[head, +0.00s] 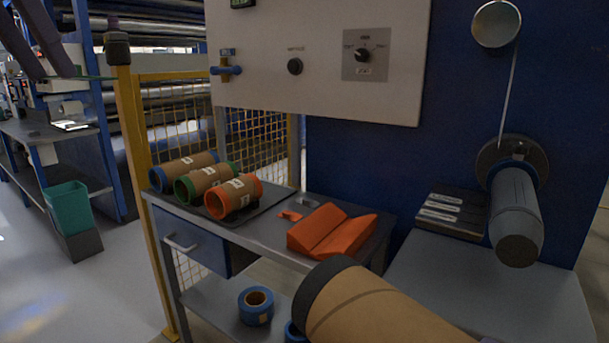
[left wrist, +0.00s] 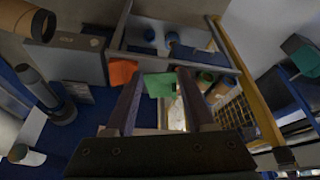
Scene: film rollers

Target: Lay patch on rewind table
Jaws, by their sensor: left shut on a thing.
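My left gripper (head: 57,74) is at the upper left of the head view, high and far from the tables. It is shut on a thin green patch (head: 88,78). In the left wrist view the green patch (left wrist: 160,85) shows between the two fingers of my left gripper (left wrist: 158,76). A grey table top (head: 480,290), which may be the rewind table, lies below the grey rewind roll (head: 515,215) at the right. The patch is well apart from it. My right gripper is not in view.
A side table (head: 255,231) holds several cardboard cores (head: 208,182) with coloured ends and an orange block (head: 332,232). A large brown roll (head: 375,308) fills the front. A dark box (head: 452,213) sits behind the grey top. A yellow post (head: 135,180) and mesh stand left.

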